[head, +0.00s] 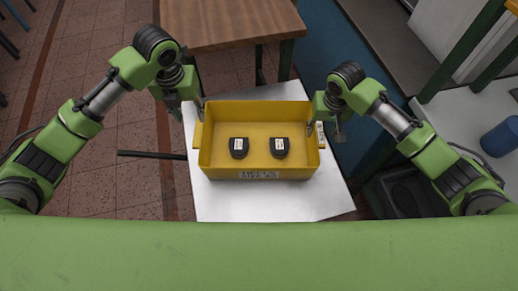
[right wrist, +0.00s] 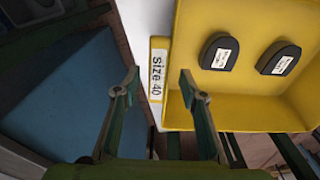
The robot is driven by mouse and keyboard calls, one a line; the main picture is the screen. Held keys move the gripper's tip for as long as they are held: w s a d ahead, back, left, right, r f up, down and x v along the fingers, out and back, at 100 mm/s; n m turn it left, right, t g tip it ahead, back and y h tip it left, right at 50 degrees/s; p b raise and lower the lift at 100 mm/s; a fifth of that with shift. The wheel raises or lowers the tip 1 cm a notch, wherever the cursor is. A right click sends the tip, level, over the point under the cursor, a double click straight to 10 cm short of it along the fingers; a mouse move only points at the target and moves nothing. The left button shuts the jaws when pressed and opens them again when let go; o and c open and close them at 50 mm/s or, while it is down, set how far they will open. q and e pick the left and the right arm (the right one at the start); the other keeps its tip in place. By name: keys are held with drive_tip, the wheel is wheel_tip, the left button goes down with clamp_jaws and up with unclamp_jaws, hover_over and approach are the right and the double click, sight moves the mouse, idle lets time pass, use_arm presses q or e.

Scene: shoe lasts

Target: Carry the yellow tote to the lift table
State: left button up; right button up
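The yellow tote (head: 215,164) stands upright on a white tabletop (head: 255,205), with two dark shoe-last pieces (head: 239,148) (head: 279,147) with white labels inside. A label is on its front wall. My left gripper (head: 199,112) is at the tote's left end; its fingers are too small to judge. My right gripper (right wrist: 160,72) is open, its fingers apart on either side of the "size 40" tab (right wrist: 158,85) at the tote's right end in the right wrist view. It shows no grip on the tab. I cannot tell which surface is the lift table.
A brown wooden table (head: 230,22) stands behind the white tabletop. A blue surface (head: 345,55) lies to the right of it. A dark bin (head: 408,195) and a blue cylinder (head: 500,138) on a pale surface are at the right. The tiled floor at the left is mostly clear.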

wheel_tip(320, 180, up, 9)
drive_tip(key=s, duration=0.1)
drive_tip(key=shift+f, duration=0.15)
idle(0.5)
